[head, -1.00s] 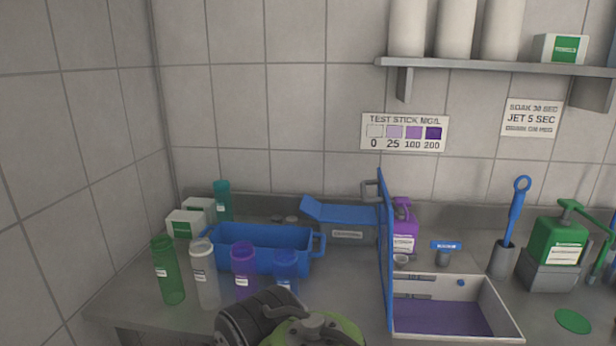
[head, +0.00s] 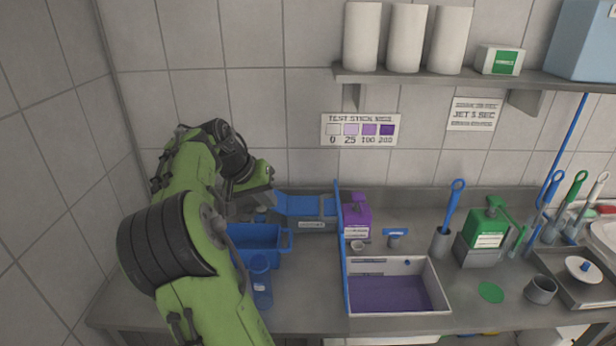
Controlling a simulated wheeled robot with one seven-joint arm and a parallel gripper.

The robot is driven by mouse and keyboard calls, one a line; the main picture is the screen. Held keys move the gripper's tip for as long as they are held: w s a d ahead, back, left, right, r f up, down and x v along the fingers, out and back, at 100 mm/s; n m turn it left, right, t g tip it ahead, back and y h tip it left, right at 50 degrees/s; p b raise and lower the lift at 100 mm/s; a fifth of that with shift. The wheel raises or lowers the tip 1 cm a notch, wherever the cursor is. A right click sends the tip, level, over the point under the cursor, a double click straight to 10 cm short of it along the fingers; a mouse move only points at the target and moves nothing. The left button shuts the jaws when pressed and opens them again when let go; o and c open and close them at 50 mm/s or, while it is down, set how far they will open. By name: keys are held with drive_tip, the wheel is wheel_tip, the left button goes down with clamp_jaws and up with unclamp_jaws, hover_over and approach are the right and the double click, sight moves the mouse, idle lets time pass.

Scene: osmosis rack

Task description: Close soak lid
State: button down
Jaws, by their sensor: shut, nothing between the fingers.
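The soak tray (head: 436,283) is a white-walled basin with purple liquid in its bottom, on the counter right of centre. A tall blue lid panel (head: 343,250) stands upright along its left edge, so the tray is uncovered. My gripper (head: 262,205) is shut and empty, seen small and partly hidden by its own wrist. It is left of the upright lid and apart from it, above the back of the blue bin.
A blue bin (head: 262,232) and blue bottle (head: 262,285) stand left of the tray. A green jug (head: 486,228) is right. Counter in front of the bin is partly hidden by my arm.

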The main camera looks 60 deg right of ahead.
drive_tip(key=s+d+f, duration=0.6)
drive_tip(key=d, duration=0.3)
drive_tip(key=shift+f+m+g+h, duration=0.3)
drive_tip(key=shift+g+h, duration=0.1)
